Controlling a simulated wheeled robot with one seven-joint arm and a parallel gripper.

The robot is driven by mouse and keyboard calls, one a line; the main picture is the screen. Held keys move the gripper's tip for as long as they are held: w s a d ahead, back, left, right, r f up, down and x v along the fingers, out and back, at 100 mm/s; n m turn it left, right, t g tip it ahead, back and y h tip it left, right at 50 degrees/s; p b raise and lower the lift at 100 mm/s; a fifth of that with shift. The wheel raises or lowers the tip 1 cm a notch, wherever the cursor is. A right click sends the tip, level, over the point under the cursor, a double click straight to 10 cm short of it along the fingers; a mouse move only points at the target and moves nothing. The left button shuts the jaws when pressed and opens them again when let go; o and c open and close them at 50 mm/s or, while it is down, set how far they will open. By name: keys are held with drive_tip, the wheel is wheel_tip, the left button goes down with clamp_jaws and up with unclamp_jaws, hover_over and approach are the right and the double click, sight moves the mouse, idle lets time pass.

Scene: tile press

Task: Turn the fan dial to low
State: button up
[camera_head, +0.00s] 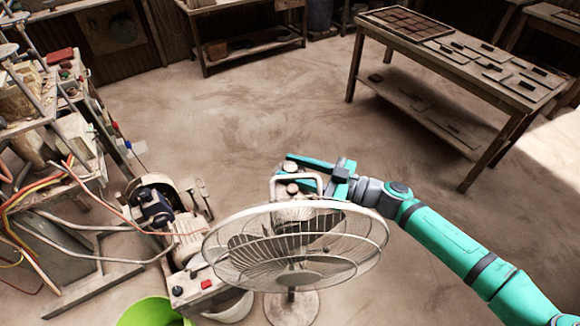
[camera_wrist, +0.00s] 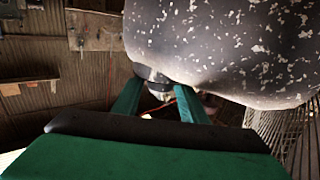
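The standing fan (camera_head: 295,245) has a round wire cage and a pale, worn motor housing with a handle behind it. Small pale knobs (camera_head: 291,167) show at the top of the housing; I cannot tell which is the dial or read its setting. My gripper (camera_head: 291,172) reaches in from the right, over the housing. In the wrist view, my gripper's two teal fingers (camera_wrist: 160,88) stand apart, with a dark and pale round knob (camera_wrist: 152,76) between or just beyond their tips. Contact is not clear. The speckled housing (camera_wrist: 225,45) fills the upper right.
A motor machine (camera_head: 165,215) and a cluttered rack with cables stand to the left. A green bucket (camera_head: 150,312) is at the bottom. A wooden table (camera_head: 450,60) with tiles stands at the upper right. The floor (camera_head: 240,115) behind the fan is clear.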

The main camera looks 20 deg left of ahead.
drive_tip(key=shift+a, duration=0.6)
drive_tip(key=c, duration=0.8)
drive_tip(key=shift+g, duration=0.3)
drive_tip(key=n+g+h, duration=0.1)
drive_tip(key=n+g, duration=0.4)
drive_tip(key=g, duration=0.2)
drive_tip(key=shift+w, duration=0.1)
drive_tip(key=shift+n+g+h, duration=1.5)
drive_tip(key=shift+n+g, duration=0.3)
drive_tip(key=shift+g, duration=0.6)
drive_tip(key=shift+g+h, duration=0.3)
drive_tip(key=shift+h, duration=0.1)
